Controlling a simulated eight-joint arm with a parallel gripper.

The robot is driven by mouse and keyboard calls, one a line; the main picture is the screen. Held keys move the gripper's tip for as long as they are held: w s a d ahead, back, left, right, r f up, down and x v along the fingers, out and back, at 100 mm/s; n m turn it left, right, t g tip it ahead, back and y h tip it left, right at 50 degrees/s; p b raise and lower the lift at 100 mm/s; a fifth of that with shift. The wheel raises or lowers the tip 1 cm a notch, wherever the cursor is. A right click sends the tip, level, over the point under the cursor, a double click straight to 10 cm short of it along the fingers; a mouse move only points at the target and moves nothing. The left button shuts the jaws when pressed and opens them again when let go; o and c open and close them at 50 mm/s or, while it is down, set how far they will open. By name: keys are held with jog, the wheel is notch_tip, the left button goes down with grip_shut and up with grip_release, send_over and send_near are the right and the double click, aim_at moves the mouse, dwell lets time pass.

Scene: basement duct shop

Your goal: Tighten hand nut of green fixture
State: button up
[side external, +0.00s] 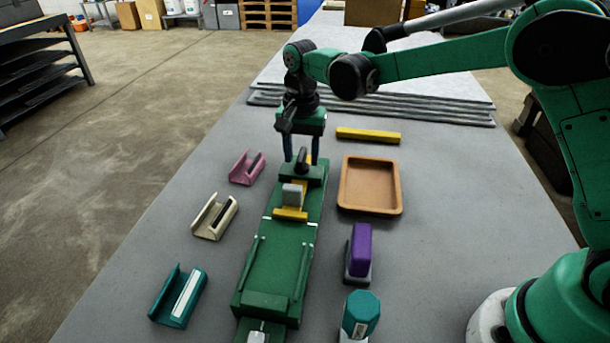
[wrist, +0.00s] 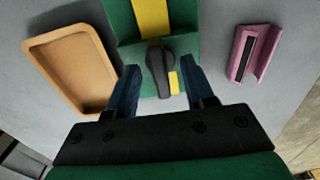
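The green fixture (side external: 278,252) lies lengthwise on the grey table in the side view, and its end also shows in the wrist view (wrist: 125,20). Its black hand nut (wrist: 158,62), a lever-shaped knob, stands at the far end of the fixture. A grey block and yellow pieces sit on the fixture near it. My gripper (wrist: 163,76) points down over that end, its two blue fingers apart on either side of the hand nut. A gap shows between the nut and each finger. In the side view, my gripper (side external: 301,160) partly overlaps the nut.
Right of the fixture are a tan tray (side external: 371,211), a yellow bar (side external: 368,135), a purple block (side external: 361,250) and a teal knob piece (side external: 360,315). Left are pink (side external: 246,168), cream (side external: 214,217) and teal (side external: 178,296) channel holders. Grey sheets (side external: 440,108) are stacked behind.

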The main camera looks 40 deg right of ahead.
aim_at(303, 154)
jog(key=shift+r, duration=2.8)
jog(key=shift+s+d+r, duration=0.1)
jog(key=shift+s+r, duration=0.05)
jog(key=s+d+n+t, duration=0.3)
jog(key=s+n, duration=0.1)
jog(key=s, duration=0.3)
jog(key=s+d+n+t, duration=0.2)
jog(key=s+n+t, duration=0.2)
jog(key=s, duration=0.4)
jog(key=shift+s+d+r+n, duration=0.2)
jog(key=shift+d+n, duration=0.2)
jog(key=shift+n, duration=0.2)
